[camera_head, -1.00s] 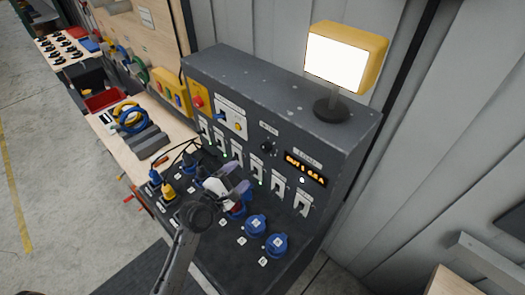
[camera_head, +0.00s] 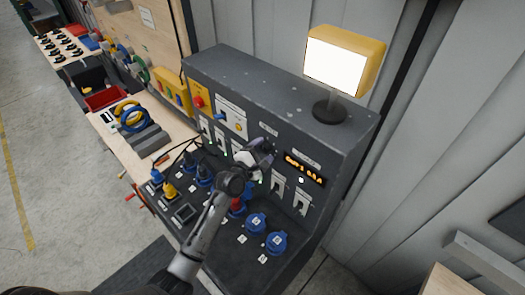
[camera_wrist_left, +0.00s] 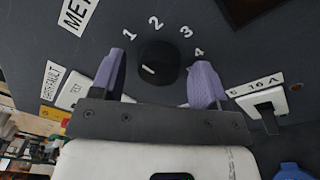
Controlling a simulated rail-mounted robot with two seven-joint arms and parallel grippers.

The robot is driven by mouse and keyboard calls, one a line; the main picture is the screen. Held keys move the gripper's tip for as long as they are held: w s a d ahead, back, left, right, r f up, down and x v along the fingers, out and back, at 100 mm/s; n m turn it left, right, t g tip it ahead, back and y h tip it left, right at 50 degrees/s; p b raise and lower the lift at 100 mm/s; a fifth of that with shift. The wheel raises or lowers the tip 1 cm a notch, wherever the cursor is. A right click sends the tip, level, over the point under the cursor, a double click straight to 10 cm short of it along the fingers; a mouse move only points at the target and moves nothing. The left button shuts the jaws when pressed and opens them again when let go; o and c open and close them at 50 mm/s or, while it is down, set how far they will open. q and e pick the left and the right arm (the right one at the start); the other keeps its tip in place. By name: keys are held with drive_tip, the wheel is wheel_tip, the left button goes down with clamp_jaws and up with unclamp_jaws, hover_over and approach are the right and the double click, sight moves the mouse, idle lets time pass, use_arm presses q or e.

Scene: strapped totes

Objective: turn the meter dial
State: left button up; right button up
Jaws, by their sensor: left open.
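The meter dial (camera_wrist_left: 158,62) is a round black knob on the dark upright panel, with the numbers 1 to 4 arced above it and a white mark at its lower left. My left gripper (camera_wrist_left: 161,72) is open, with one purple finger on each side of the dial. Gaps show between the fingers and the knob in the left wrist view. In the head view my left gripper (camera_head: 262,153) is at the panel and hides the dial. My right gripper is not in view.
An amber display (camera_head: 304,168) is right of the gripper, above white switches (camera_head: 302,201). Blue capped sockets (camera_head: 256,223) and plugs with cables cover the sloped deck below. A yellow lamp (camera_head: 345,60) stands on top of the dark cabinet (camera_head: 270,85).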

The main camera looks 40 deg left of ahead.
use_arm(q)
drive_tip(key=c, duration=0.9)
